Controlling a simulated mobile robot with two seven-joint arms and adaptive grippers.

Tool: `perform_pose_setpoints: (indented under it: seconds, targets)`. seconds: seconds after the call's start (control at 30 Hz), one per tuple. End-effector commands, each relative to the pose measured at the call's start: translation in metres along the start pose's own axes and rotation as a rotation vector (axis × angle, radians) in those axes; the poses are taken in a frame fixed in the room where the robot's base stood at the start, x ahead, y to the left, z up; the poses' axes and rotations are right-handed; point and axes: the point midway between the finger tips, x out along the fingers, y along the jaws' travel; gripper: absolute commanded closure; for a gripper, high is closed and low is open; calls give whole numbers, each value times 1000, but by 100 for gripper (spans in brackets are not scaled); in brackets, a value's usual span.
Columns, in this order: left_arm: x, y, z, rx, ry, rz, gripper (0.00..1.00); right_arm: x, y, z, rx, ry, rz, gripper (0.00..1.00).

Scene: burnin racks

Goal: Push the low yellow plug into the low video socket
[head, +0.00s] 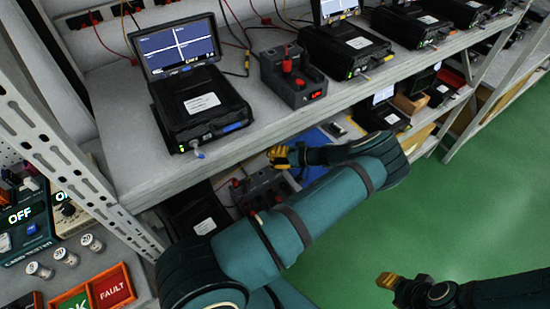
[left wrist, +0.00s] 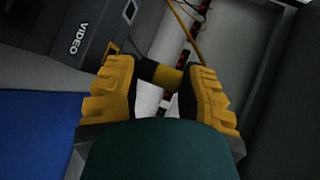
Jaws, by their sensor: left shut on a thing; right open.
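My left gripper (head: 283,157) reaches to the low shelf under the grey upper shelf. In the left wrist view its two yellow fingers (left wrist: 162,92) are shut on the low yellow plug (left wrist: 166,77), a yellow and black piece lying crosswise between them. A dark device marked VIDEO (left wrist: 77,38) is just beyond, to the upper left. A small yellow ring (left wrist: 112,48) on its edge looks like the video socket. The plug is close to it; I cannot tell whether they touch. My right gripper (head: 388,281) is open and empty over the green floor.
On the low shelf, a dark box with a red knob (head: 263,188) and a blue mat (head: 318,140) are close to my left arm. A yellow cable (left wrist: 184,25) runs behind the fingers. The upper shelf (head: 120,110) overhangs this space. Green floor (head: 480,190) is clear at right.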

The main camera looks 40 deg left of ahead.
Motion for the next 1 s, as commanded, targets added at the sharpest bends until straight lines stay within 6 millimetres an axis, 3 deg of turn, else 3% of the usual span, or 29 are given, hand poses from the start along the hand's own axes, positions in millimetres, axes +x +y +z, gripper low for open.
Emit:
perform_pose_setpoints:
  seconds: [1.0]
  targets:
    - [1,3,0,0,0,0,98,6,2,1,0,0,0,53]
